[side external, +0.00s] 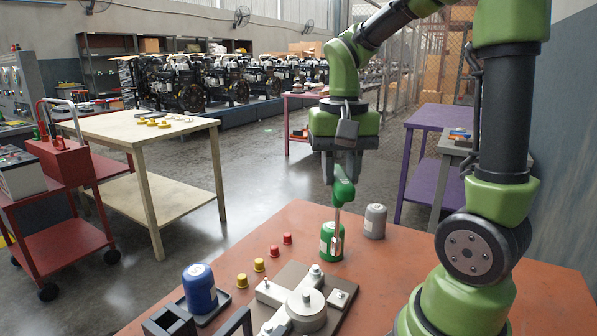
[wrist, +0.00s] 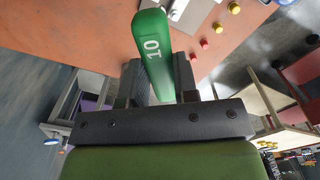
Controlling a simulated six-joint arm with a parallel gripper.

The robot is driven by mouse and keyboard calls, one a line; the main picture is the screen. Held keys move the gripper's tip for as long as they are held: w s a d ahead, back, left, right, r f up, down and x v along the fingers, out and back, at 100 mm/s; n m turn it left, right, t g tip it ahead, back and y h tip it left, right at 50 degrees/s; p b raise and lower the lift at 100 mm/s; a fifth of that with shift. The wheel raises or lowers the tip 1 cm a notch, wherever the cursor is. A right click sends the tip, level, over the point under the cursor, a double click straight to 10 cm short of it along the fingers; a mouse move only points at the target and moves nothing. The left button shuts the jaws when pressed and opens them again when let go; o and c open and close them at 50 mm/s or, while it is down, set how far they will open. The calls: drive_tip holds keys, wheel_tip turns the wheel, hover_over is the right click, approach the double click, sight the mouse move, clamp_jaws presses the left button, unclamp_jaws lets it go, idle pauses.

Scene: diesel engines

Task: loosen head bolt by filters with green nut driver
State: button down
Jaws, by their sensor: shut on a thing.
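My gripper (side external: 345,172) is shut on the green nut driver (side external: 343,190), which points down over the orange table. The driver's green handle (wrist: 154,45), marked "10", shows between the fingers in the wrist view. Its metal shaft (side external: 338,222) passes in front of the green filter (side external: 328,246) in the side view; its depth relative to the filter is unclear. The metal head fixture (side external: 306,308) lies at the front of the table, with a bolt (side external: 315,270) on its far end, closest to the green filter. The driver's tip is not clearly on any bolt.
A grey filter (side external: 375,221) stands right of the green one. A blue filter (side external: 200,287) stands in a dark tray at the left. Small red caps (side external: 275,251) and yellow caps (side external: 259,265) lie between. A black frame (side external: 172,322) is at the front left.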

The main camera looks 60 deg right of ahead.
wheel_tip(320, 180, down, 8)
drive_tip(key=s+d+m, duration=0.1)
drive_tip(key=shift+d, duration=0.25)
idle(0.7)
drive_tip(key=shift+s+f, duration=0.1)
drive_tip(key=shift+f, duration=0.3)
idle(0.3)
drive_tip(key=shift+f, duration=0.7)
idle(0.8)
